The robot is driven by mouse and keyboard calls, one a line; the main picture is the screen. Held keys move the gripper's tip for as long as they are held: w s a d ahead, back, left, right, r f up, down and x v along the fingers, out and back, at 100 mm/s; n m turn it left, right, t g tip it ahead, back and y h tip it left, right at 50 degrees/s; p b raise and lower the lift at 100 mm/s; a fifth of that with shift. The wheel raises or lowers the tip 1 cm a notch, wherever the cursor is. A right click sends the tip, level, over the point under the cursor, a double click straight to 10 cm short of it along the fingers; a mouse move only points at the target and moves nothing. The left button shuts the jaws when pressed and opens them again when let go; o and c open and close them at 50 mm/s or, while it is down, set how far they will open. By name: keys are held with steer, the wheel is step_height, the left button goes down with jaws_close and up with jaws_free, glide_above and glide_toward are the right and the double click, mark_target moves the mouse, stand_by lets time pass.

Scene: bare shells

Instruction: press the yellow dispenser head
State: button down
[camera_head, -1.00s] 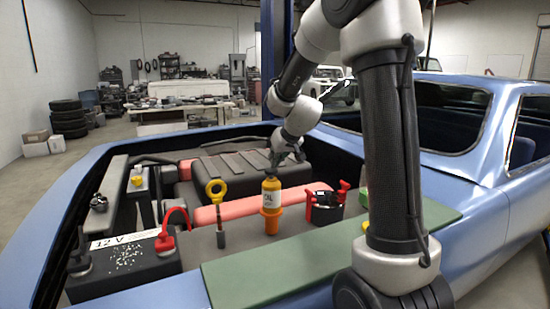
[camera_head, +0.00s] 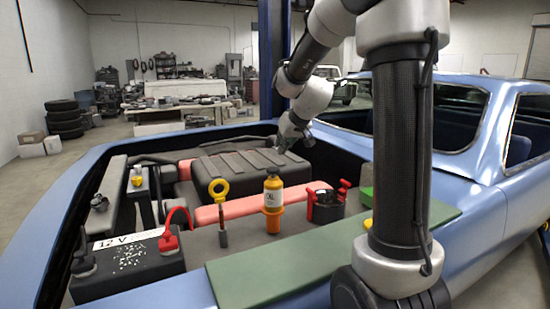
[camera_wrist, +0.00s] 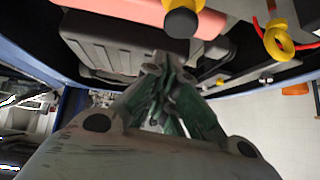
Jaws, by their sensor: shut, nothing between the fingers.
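The yellow dispenser bottle (camera_head: 274,190) with a label stands upright in an orange holder (camera_head: 272,220) in the engine bay. Its small dark head (camera_head: 272,171) is uncovered on top. In the wrist view the dark round head (camera_wrist: 181,22) shows near the top edge, with yellow around it. My gripper (camera_head: 283,149) is above the bottle in the head view and apart from it, over the dark ribbed cover. In the wrist view my gripper's fingers (camera_wrist: 163,68) meet with nothing between them, short of the head.
A yellow-ringed dipstick (camera_head: 219,190) stands left of the bottle, and a black battery (camera_head: 130,262) further left. A black part with red clips (camera_head: 327,205) stands to the right. A green mat (camera_head: 300,262) lies on the near edge.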

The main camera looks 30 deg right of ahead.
steer(key=v, duration=0.6)
steer(key=shift+r, duration=0.15)
steer(key=shift+a, duration=0.1)
stand_by(0.9)
